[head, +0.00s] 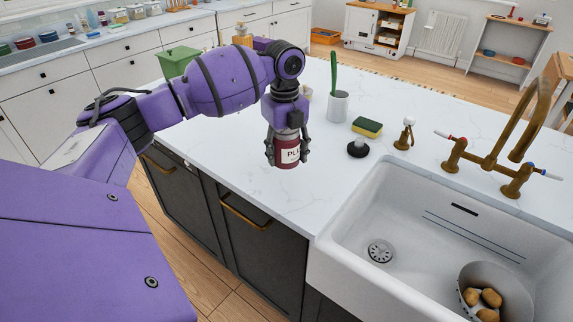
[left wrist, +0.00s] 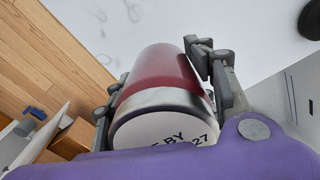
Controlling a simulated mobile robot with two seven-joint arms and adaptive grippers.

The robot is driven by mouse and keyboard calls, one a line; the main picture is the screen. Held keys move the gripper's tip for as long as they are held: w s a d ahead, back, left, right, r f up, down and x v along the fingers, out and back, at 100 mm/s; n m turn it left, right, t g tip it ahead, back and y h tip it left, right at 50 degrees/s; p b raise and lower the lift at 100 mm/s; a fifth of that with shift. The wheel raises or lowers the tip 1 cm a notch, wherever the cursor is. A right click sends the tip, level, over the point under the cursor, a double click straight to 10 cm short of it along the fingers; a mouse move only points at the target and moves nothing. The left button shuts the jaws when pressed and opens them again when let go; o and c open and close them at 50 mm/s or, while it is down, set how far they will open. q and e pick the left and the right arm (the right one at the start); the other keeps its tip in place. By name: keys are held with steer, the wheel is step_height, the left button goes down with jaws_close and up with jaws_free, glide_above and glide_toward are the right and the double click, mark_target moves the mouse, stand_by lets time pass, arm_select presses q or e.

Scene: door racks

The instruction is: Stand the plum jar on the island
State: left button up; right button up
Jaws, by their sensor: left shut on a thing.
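The plum jar (head: 290,155) is dark red with a pale label reading "PL". It is upright between the fingers of my left gripper (head: 288,160), which is shut on it from above. In the left wrist view the jar's silver rim and white lid (left wrist: 165,128), with printing on it, face the camera, and the fingers (left wrist: 160,90) lie on both sides. The jar is over the white marble island top (head: 235,150), near its front edge. I cannot tell whether its base touches the top. My right gripper is not in view.
Right of the jar are a black stopper (head: 358,149), a yellow-green sponge (head: 367,127), a white cup (head: 338,106) with a green handle, and a soap pump (head: 405,134). The sink (head: 345,240) and brass tap (head: 490,155) lie further right. A green bin (head: 177,62) stands behind my arm.

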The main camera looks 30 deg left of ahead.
mark_target(285, 174)
arm_select(q)
steer(key=f, duration=0.1)
steer(key=w+a+f, duration=0.1)
steer(key=w+f, duration=0.1)
steer(key=shift+w+a+f, duration=0.15)
steer(key=shift+w+a, duration=0.05)
steer(key=shift+a, duration=0.05)
steer(key=shift+w+a+f, duration=0.2)
steer(key=shift+w+f, duration=0.05)
steer(key=shift+f, duration=0.1)
step_height(285, 174, down, 3)
steer(key=shift+r, duration=0.1)
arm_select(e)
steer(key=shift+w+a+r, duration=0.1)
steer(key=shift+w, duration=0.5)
arm_select(q)
steer(key=shift+f, duration=0.25)
steer(key=o, duration=1.6)
steer(key=shift+f, duration=0.1)
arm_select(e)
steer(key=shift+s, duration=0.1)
